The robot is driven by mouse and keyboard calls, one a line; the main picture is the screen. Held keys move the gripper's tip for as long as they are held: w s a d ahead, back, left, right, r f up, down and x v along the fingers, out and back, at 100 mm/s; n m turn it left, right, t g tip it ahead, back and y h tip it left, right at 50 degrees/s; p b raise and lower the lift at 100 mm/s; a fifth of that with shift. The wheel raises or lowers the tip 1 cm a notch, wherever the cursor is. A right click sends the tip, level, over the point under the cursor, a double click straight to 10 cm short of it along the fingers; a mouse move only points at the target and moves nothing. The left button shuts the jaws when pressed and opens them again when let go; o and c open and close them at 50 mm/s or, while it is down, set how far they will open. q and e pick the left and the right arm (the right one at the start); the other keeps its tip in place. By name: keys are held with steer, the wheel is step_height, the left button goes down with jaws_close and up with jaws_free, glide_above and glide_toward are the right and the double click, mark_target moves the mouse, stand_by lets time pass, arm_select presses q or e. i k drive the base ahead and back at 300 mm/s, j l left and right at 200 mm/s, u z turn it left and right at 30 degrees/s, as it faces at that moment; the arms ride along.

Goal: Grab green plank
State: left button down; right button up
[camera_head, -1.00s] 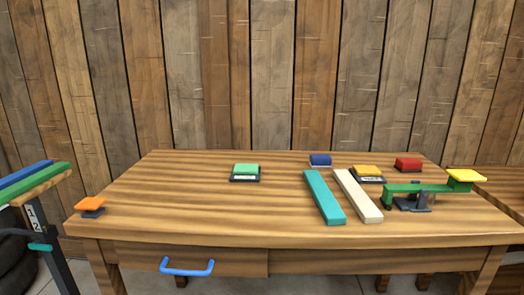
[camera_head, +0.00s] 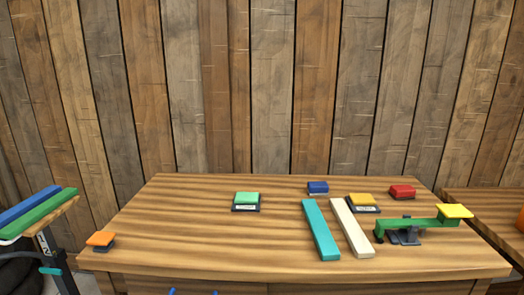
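A long green plank (camera_head: 42,211) lies at the far left, sloping up to the right, on a wooden-topped stand (camera_head: 54,222). It lies alongside a blue plank (camera_head: 27,204), on the nearer side of it. The left end of the green plank is close to the frame edge. On the table, a teal plank (camera_head: 320,230) lies beside a cream plank (camera_head: 351,228). Neither of my grippers is in view.
The wooden table (camera_head: 180,230) also holds a green block (camera_head: 247,198), a blue block (camera_head: 318,187), a yellow block (camera_head: 362,199), a red block (camera_head: 402,191), an orange block (camera_head: 101,239) and a green balance beam (camera_head: 420,224). Its left middle is clear.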

mark_target(14, 228)
steer(key=u, duration=1.5)
